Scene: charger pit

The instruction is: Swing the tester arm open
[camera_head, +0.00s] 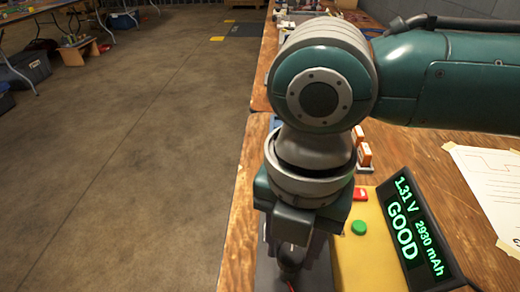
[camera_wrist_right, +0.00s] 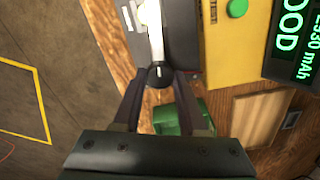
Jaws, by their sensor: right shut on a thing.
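The tester has a yellow body (camera_head: 365,250) with a green button (camera_head: 359,228), a red button (camera_head: 360,194) and a tilted black display (camera_head: 424,232) reading 1.31 V, 2930 mAh, GOOD. In the wrist view the tester arm (camera_wrist_right: 155,30) is a pale metal bar ending in a dark round knob (camera_wrist_right: 160,76), over a dark base beside the yellow body (camera_wrist_right: 228,50). My right gripper (camera_wrist_right: 160,80) is shut on the knob, a finger on each side. In the head view my right gripper (camera_head: 291,252) points down and its wrist hides most of the arm. My left gripper is out of view.
A green object (camera_wrist_right: 183,116) and a light wooden block (camera_wrist_right: 262,118) lie near the fingers in the wrist view. Orange items (camera_head: 363,152) stand behind the tester. Paper (camera_head: 485,180) lies on the right of the wooden bench (camera_head: 232,258). Open floor is left of the bench.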

